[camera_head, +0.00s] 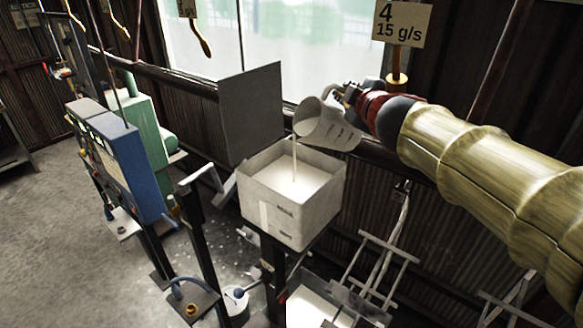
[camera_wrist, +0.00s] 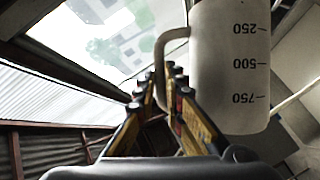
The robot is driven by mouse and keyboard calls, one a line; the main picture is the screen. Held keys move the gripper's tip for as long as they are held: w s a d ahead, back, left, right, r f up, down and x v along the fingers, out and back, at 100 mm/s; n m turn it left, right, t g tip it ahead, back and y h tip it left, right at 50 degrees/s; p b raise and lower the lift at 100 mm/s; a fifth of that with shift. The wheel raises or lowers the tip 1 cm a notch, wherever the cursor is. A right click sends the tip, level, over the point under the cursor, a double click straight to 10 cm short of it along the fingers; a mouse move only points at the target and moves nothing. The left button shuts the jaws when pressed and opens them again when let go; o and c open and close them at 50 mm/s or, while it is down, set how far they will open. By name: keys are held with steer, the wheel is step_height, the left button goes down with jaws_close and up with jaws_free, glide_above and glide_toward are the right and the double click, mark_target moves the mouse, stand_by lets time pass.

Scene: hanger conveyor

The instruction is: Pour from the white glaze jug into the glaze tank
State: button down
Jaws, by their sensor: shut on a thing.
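The white glaze jug (camera_head: 325,124) is tilted far over above the right side of the glaze tank. A thin white stream (camera_head: 294,155) runs from its mouth down into the tank. The glaze tank (camera_head: 305,214) is a white square box, open at the top, with white liquid inside and marks on its front. My gripper (camera_head: 347,92) is shut on the jug at its handle side. In the wrist view my gripper (camera_wrist: 168,82) has its fingers around the handle, and the jug (camera_wrist: 228,70) shows the marks 250, 500 and 750.
A dark upright panel (camera_head: 250,112) stands behind the tank. A sign (camera_head: 402,24) reading "4, 15 g/s" hangs at upper right. A blue box (camera_head: 130,165) and a green machine (camera_head: 140,117) stand at left. A metal rack (camera_head: 375,270) is at lower right.

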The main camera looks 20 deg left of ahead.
mark_target(334, 110)
steer(key=shift+s+a+n+t+b, duration=0.4)
steer(key=shift+s+a+n+b, duration=0.15)
steer(key=shift+b, duration=1.45)
stand_by(1.6)
steer(key=shift+s+a+f+n+b, duration=0.5)
steer(key=shift+s+a+n+b, duration=0.2)
steer(key=shift+b, duration=2)
stand_by(1.7)
